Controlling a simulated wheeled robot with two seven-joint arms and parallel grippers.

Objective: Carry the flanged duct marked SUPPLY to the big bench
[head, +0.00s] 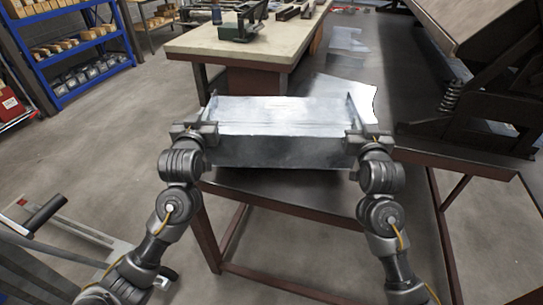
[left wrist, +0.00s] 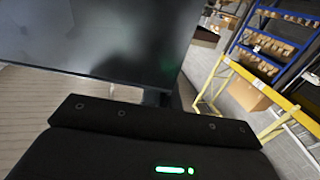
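A shiny rectangular metal duct (head: 265,151) lies crosswise in front of me in the head view, with an upright flange at each end. No SUPPLY marking is legible. My left gripper (head: 194,132) is at its left flange, and my right gripper (head: 369,139) is at its right flange. Both look closed on the flange edges, though the fingertips are small. The duct is over the near end of a dark steel table (head: 290,190); I cannot tell whether it touches. A large pale-topped bench (head: 220,43) stands beyond. The left wrist view shows a dark panel close up.
A dark forming machine (head: 470,90) stands at the right. Blue shelving (head: 75,50) is at the left back, a grey cart (head: 75,240) at the near left. Floor between shelving and tables is clear.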

